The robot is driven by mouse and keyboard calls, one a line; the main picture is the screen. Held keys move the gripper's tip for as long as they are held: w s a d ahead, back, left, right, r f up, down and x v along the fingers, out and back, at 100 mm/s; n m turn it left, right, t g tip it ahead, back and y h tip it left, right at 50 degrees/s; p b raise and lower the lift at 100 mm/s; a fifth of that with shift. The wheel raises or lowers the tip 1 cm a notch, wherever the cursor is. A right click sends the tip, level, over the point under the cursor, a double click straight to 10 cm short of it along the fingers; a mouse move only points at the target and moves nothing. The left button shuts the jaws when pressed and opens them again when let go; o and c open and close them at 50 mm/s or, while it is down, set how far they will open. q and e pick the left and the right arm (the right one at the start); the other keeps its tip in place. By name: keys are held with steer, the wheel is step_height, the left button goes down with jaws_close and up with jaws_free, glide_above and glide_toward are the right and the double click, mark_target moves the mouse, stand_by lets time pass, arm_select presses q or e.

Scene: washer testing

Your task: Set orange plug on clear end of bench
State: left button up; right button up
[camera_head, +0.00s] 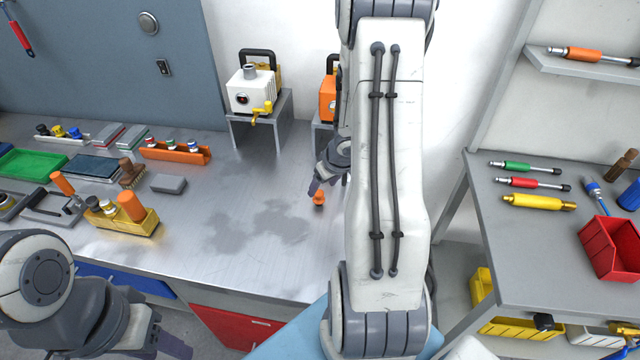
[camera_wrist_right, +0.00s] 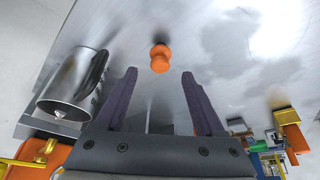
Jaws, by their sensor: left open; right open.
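The small orange plug (camera_head: 319,198) stands on the metal bench (camera_head: 262,262), in its bare right part. My right gripper (camera_head: 328,185) is open just above and behind the plug in the head view, partly hidden by my right arm. In the right wrist view the plug (camera_wrist_right: 160,60) appears just beyond the open fingertips (camera_wrist_right: 158,74), centred between them, with nothing held. My left gripper (camera_head: 165,345) is open and empty at the bench's front edge, low in the head view.
A yellow block with orange-topped parts (camera_head: 122,222), an orange rack (camera_head: 176,152) and a green tray (camera_head: 32,163) fill the left side. The bench middle is bare. A side table (camera_head: 520,235) holds tools and a red bin (camera_head: 612,250).

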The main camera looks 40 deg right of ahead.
steer(key=p+v, duration=0.3)
steer(key=v, duration=0.3)
steer(key=shift+r+p, duration=0.35)
steer(key=shift+r, duration=0.05)
steer(key=shift+s, duration=0.1)
steer(key=w+a+r+n+h, duration=0.25)
steer(key=a+r, duration=0.65)
steer(key=a, duration=0.5)
steer(key=s+a+r+n+g+y, duration=0.2)
steer(key=s+a, duration=0.7)
steer(key=a, duration=0.1)
steer(key=s+a+r+n+g+y, duration=0.2)
steer(key=s+a+n, duration=0.1)
steer(key=s+a, duration=0.7)
steer(key=shift+s+n+g, duration=0.3)
steer(key=shift+s+n, duration=0.05)
